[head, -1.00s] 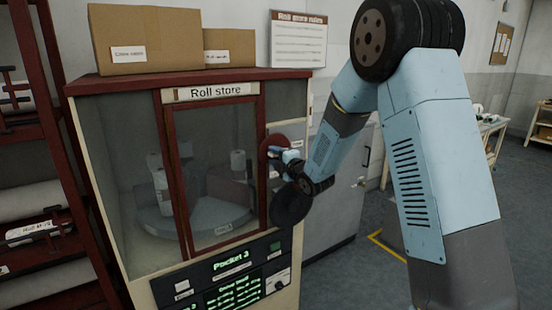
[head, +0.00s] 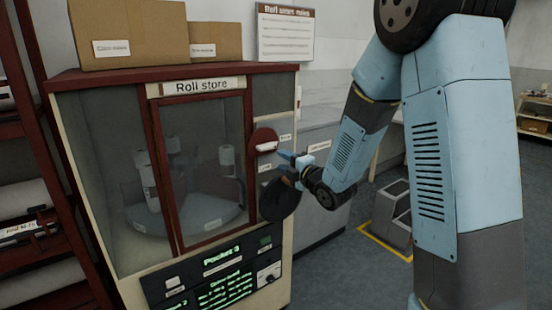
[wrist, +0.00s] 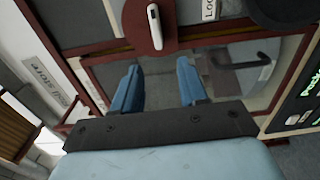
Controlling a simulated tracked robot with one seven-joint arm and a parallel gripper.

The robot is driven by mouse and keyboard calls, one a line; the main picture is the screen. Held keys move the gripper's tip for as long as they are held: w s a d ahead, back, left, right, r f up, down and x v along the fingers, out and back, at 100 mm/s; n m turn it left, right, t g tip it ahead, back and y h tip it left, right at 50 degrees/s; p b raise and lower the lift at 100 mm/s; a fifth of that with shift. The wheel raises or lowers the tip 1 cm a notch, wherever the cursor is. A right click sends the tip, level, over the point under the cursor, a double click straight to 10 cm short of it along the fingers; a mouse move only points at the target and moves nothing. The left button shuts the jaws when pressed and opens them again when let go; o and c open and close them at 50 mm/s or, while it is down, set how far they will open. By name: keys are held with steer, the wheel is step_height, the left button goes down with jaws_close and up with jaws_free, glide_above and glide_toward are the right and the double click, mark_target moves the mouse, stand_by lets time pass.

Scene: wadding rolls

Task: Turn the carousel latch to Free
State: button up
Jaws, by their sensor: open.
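The carousel latch is a white bar handle (head: 266,146) on a dark red disc (head: 262,135), right of the roll store's door. The handle lies nearly level across the disc in the head view. A small label sits to its right and another below, both unreadable there. In the wrist view, turned sideways, the handle (wrist: 154,26) is clear, with a label starting "LOC" (wrist: 209,9) beside the disc. My gripper (head: 289,163) is open and empty, apart from the handle, to its lower right in the head view. Both fingers (wrist: 157,80) show in the wrist view.
The roll store cabinet (head: 62,110) has a glazed door with white rolls (head: 149,187) on a turntable inside. A black round part (head: 277,201) sticks out below the latch. The panel (head: 222,256) reads "Pocket 3". A grey step (head: 393,212) stands on the floor at right.

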steer(key=shift+v, duration=1.1)
steer(key=s+d+r+m+g+h, duration=0.2)
steer(key=s+d+r+m+h, duration=0.25)
steer(key=d+m, duration=0.25)
steer(key=s+d+r+m+g+h, duration=0.1)
steer(key=s+d+r+m+h, duration=0.3)
steer(key=d+m, duration=0.3)
steer(key=s+d+m+g, duration=0.2)
steer(key=s+m, duration=0.3)
steer(key=s, duration=0.7)
steer(key=s+d+m+g+h, duration=0.1)
steer(key=s+m+g, duration=0.3)
steer(key=s, duration=0.8)
steer(key=shift+d+r+m, duration=0.4)
steer(key=shift+m, duration=0.6)
steer(key=shift+s+h, duration=0.15)
steer(key=shift+h, duration=0.1)
